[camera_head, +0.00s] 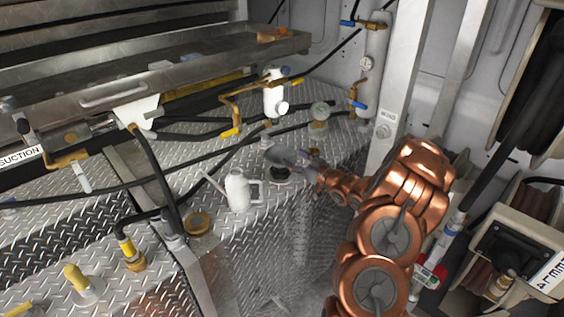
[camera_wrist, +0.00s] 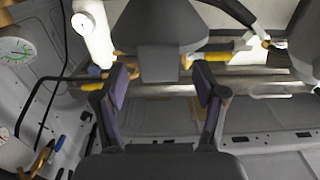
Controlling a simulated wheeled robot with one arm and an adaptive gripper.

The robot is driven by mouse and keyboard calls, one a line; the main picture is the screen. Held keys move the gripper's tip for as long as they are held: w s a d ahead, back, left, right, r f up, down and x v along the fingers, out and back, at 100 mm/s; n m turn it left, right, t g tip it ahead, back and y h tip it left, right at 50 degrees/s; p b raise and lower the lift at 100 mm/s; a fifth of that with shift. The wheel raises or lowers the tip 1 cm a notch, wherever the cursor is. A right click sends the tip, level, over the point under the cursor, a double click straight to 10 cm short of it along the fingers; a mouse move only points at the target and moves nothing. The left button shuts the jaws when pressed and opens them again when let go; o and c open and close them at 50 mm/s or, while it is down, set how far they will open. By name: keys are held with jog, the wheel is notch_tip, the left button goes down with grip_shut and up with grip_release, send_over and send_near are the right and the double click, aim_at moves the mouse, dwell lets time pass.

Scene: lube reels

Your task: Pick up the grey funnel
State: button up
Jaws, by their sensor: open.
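The grey funnel (camera_wrist: 160,28) shows at the top middle of the wrist view, with its broad part at the top edge and a narrower part pointing down toward my gripper (camera_wrist: 161,74). My two dark fingers are spread apart, with the funnel's narrow part lying between their tips in the picture. Whether they touch it cannot be told. In the head view a grey rounded shape (camera_head: 283,155), likely the funnel, is at the end of my copper arm above the diamond-plate surface. My gripper (camera_head: 306,160) is small and partly merged with it there.
A white jug (camera_head: 239,190) stands left of my gripper on the diamond-plate surface (camera_head: 270,225). A white filter (camera_head: 273,95), a gauge (camera_head: 320,112) and black hoses are behind. A metal post (camera_head: 398,85) rises to the right. A hose reel (camera_head: 515,250) is at far right.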

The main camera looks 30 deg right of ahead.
jog(key=shift+x, duration=0.8)
grip_shut()
